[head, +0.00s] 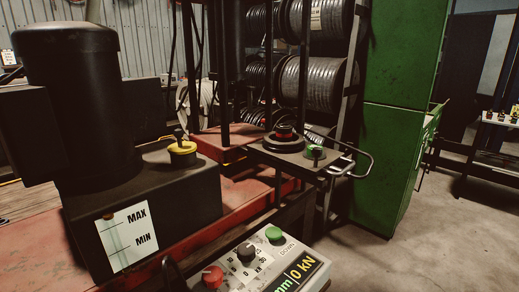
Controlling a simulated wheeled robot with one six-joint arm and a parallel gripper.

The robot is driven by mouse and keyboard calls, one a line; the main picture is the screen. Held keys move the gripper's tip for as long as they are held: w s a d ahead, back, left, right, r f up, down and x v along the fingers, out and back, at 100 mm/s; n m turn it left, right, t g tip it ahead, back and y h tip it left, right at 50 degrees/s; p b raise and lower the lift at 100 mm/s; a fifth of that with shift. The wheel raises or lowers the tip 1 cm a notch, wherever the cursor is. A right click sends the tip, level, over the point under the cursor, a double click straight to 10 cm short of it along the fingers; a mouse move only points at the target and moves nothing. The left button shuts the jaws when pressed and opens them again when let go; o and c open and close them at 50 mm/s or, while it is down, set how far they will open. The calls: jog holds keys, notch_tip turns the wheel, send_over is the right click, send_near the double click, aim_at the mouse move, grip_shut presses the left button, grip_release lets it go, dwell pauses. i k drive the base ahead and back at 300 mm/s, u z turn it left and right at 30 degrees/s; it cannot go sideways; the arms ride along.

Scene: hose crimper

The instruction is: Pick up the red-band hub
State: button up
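A small black stepped piece with a red band, which looks like the red-band hub (284,132), sits right of the picture's middle in the head view. It stands upright on a wider black disc (283,146) on a dark platform (290,160). A smaller piece with a green top (315,152) stands just to its right, near the platform's front edge. My gripper is not in view.
A grey control box (262,262) with red and green buttons is in the foreground. A looped metal handle (362,160) juts right from the platform. A green cabinet (400,120) stands behind; floor is clear at right.

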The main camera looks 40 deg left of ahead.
aim_at(283, 135)
jog(key=k, duration=0.35)
jog(key=u, duration=0.75)
